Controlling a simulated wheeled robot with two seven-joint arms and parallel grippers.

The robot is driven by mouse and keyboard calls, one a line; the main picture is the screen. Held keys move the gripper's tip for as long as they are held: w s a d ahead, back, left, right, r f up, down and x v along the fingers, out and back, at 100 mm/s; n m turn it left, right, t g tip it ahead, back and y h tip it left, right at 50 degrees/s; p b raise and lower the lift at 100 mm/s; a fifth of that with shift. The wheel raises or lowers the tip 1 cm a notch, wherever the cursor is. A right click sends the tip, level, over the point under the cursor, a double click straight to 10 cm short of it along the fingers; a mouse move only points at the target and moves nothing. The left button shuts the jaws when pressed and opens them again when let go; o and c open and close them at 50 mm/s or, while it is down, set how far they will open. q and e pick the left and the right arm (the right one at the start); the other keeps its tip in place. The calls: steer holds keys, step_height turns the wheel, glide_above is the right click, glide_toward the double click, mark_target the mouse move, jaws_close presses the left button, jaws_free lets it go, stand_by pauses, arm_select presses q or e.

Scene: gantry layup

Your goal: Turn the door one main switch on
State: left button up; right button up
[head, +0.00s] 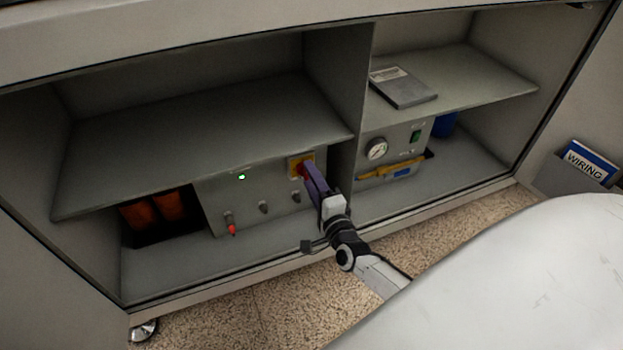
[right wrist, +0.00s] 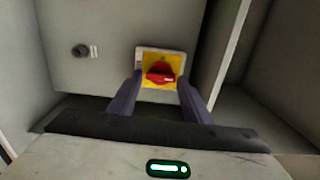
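The main switch, a red rotary handle on a yellow plate (head: 293,163), is at the upper right of a grey control panel (head: 265,188) inside the left cabinet bay. In the right wrist view the red handle (right wrist: 160,72) lies roughly horizontal, centred ahead of the fingers. My right gripper (head: 308,172) reaches in from the lower right, its purple fingers at the switch and partly covering it. In the right wrist view its fingers (right wrist: 160,88) are apart, one on each side of the handle's lower area. Contact cannot be told. My left gripper is out of view.
The panel has a lit green lamp (head: 241,177), a red-tipped toggle (head: 231,229) and small knobs. A shelf (head: 210,140) overhangs it and a divider (head: 345,90) stands to its right. The right bay holds a gauge (head: 376,149) and a grey binder (head: 402,88).

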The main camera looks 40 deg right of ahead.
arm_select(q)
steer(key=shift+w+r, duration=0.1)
arm_select(e)
steer(key=shift+o, duration=0.9)
arm_select(q)
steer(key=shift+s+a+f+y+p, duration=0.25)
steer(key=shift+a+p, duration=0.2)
steer(key=shift+p, duration=0.3)
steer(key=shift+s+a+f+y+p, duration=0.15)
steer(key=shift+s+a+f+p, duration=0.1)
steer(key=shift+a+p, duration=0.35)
arm_select(e)
steer(key=v, duration=1)
steer(key=shift+s, duration=0.15)
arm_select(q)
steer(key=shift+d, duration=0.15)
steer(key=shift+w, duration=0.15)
